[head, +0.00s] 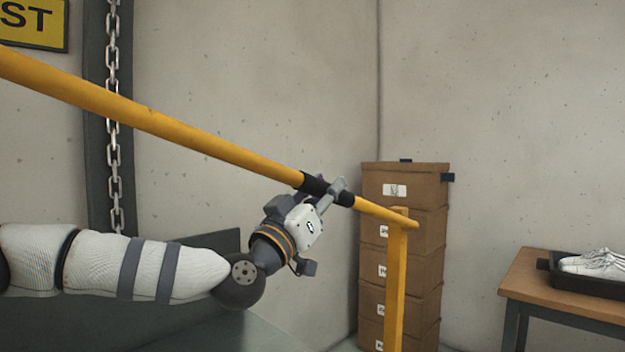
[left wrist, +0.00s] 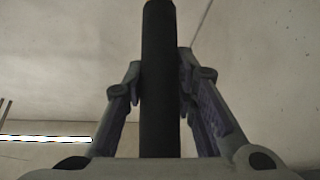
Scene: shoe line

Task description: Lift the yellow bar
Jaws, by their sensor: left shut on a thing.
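The yellow bar (head: 190,133) slants across the head view from the upper left down to the right. Its right end lies at the top of a yellow post (head: 396,285). A black sleeve (head: 313,184) covers part of the bar near that end. My left gripper (head: 331,192) is shut on the bar at this black sleeve. In the left wrist view the black sleeve (left wrist: 160,85) stands between the two fingers, with a finger on each side. Whether the bar touches the post top is hard to tell. My right gripper is not in view.
A stack of brown boxes (head: 428,280) stands behind the post against the wall. A wooden table (head: 560,297) at the right holds a black tray (head: 590,284) with white shoes (head: 597,261). A chain (head: 113,130) hangs by a dark upright at the left.

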